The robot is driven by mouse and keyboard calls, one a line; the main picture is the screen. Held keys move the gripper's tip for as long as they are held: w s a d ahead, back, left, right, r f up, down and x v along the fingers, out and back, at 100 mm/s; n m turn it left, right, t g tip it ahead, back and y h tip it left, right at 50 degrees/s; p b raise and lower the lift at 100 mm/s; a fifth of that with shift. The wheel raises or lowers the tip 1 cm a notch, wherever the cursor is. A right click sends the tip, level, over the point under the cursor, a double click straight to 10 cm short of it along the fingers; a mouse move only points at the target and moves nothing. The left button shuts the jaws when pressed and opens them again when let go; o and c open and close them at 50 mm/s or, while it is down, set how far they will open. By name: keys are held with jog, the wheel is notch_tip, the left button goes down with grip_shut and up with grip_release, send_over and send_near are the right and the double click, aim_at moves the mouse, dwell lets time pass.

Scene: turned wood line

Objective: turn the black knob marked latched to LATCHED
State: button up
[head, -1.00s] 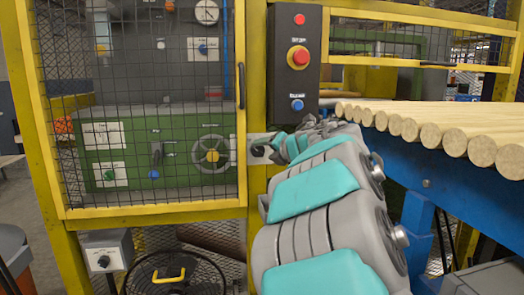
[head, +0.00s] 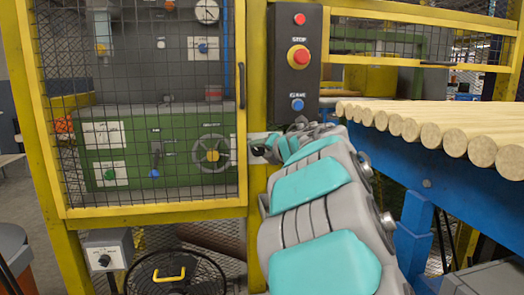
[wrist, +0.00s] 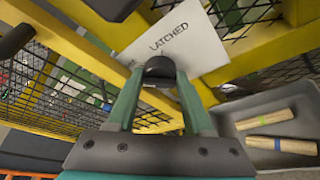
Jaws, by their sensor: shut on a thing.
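The black knob (wrist: 158,68) sits in front of a white plate (wrist: 185,38) that reads LATCHED in the wrist view. My gripper (wrist: 158,78) is shut on the knob, with one green finger on each side of it. The plate looks tilted in this view, and I cannot tell the knob's pointer direction. In the head view the knob (head: 257,151) shows small on its plate at the yellow post, and my gripper (head: 271,148) reaches it from the right. My arm hides part of that area.
A yellow-framed mesh door (head: 150,212) stands left of the knob. A black button panel (head: 297,62) is above. Wooden rods (head: 440,130) lie on a blue rack (head: 420,170) at right. A grey bin (wrist: 245,112) with turned wood pieces shows in the wrist view.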

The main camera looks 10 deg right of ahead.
grip_shut()
jog(key=m+y, duration=0.1)
jog(key=m+t, duration=0.1)
jog(key=m, duration=0.1)
jog(key=shift+d+f+y, duration=0.15)
jog(key=shift+f+y, duration=0.1)
jog(key=shift+y, duration=0.15)
jog(key=m, duration=0.2)
jog(key=m+t+y+b, duration=0.1)
jog(key=m, duration=0.1)
jog(key=shift+f, duration=0.3)
jog(key=m+t+b, duration=0.1)
jog(key=m, duration=0.1)
jog(key=m+b, duration=0.1)
jog(key=m, duration=0.1)
jog(key=m+t+b, duration=0.1)
jog(key=m, duration=0.1)
jog(key=shift+f+t, duration=0.3)
jog(key=shift+f, duration=0.05)
jog(key=shift+m+t+h+b, duration=0.3)
jog(key=shift+m+t+b, duration=0.4)
jog(key=shift+m, duration=1.2)
jog(key=shift+r+m, duration=0.1)
jog(key=shift+m, duration=0.2)
